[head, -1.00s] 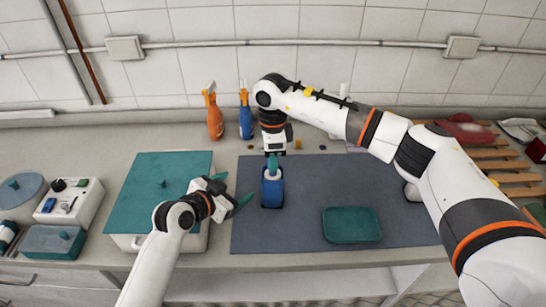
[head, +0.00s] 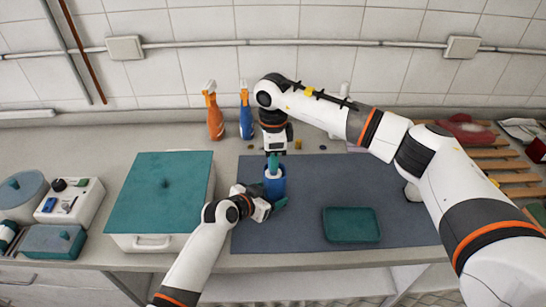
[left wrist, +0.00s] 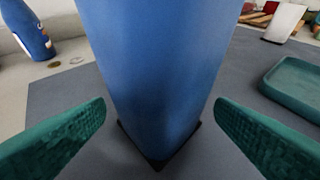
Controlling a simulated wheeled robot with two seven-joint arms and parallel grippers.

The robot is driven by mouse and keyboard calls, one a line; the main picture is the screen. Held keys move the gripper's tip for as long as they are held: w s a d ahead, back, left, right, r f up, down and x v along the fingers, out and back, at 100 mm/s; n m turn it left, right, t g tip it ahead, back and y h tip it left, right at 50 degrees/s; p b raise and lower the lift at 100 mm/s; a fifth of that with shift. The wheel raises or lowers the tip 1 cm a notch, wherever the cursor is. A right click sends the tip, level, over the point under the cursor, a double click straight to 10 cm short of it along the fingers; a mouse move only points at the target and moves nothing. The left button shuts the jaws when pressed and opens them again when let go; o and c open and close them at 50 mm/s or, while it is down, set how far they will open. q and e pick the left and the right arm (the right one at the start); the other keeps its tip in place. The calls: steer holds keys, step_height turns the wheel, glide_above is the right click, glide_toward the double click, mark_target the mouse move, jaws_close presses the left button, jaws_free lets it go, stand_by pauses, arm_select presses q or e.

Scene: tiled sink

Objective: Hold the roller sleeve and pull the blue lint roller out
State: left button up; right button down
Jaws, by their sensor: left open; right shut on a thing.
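A blue lint roller in its sleeve (head: 274,186) stands upright on the grey-blue mat; I cannot tell where sleeve and roller part. In the left wrist view its blue body (left wrist: 155,65) fills the middle, with a dark base on the mat. My right gripper (head: 273,162) is above it, pointing down, shut on its top, which the fingers mostly hide. My left gripper (head: 277,200) is low at its near side, open. In the left wrist view its green fingers lie one on each side of the blue body, with gaps showing.
The mat (head: 310,180) has a green tray (head: 351,225) at its right front. A large green-lidded box (head: 165,190) stands left of the mat. Orange (head: 214,118) and blue (head: 246,118) spray bottles stand behind, near the tiled wall. A wooden rack (head: 500,165) is at the right.

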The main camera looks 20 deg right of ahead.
arm_select(q)
steer(key=shift+x, duration=0.85)
arm_select(e)
steer(key=shift+a, duration=0.1)
arm_select(q)
steer(key=shift+c, duration=0.7)
steer(key=o, duration=0.7)
steer(key=shift+c, duration=0.2)
steer(key=c, duration=1)
steer(key=shift+o, duration=0.2)
